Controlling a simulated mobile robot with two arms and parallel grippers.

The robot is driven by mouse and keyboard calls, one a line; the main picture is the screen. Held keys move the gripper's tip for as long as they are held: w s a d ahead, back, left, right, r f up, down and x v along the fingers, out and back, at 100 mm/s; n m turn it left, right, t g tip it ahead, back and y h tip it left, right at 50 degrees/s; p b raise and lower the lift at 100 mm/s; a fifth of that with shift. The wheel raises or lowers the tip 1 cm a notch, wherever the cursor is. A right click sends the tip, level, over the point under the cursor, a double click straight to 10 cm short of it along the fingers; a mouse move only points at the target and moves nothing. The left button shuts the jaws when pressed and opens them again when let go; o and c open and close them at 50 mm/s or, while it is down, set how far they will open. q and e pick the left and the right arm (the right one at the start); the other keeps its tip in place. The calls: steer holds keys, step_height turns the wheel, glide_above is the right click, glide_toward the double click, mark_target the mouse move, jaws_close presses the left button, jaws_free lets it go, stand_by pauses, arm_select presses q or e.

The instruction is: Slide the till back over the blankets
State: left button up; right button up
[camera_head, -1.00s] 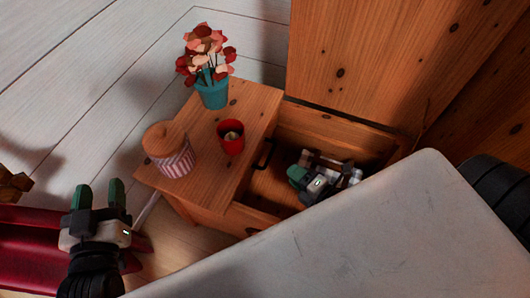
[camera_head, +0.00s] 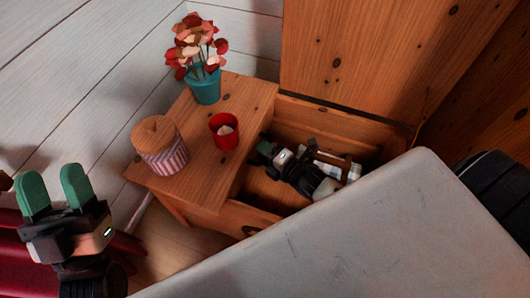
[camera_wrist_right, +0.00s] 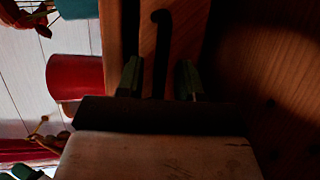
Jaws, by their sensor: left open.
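A wooden box-like piece (camera_head: 203,178) with a flat top stands at the left of an open wooden compartment (camera_head: 350,124); I take it for the till. A dark hooked handle (camera_wrist_right: 161,50) on wood shows in the right wrist view. My right gripper (camera_head: 262,149) is inside the compartment by the piece's right side. In the wrist view its fingers (camera_wrist_right: 160,80) are apart, one on each side of the handle, without clear contact. My left gripper (camera_head: 53,190) is open and empty at the lower left.
A teal flower pot (camera_head: 204,88), a red cup (camera_head: 223,133) and a striped lidded jar (camera_head: 164,157) stand on the flat top. A tall wooden panel (camera_head: 365,50) rises behind the compartment. A large pale surface (camera_head: 350,235) covers the front.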

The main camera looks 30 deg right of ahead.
arm_select(q)
steer(key=shift+s, duration=0.1)
arm_select(e)
steer(key=shift+w, duration=0.1)
jaws_close()
arm_select(q)
steer(key=shift+r, duration=0.1)
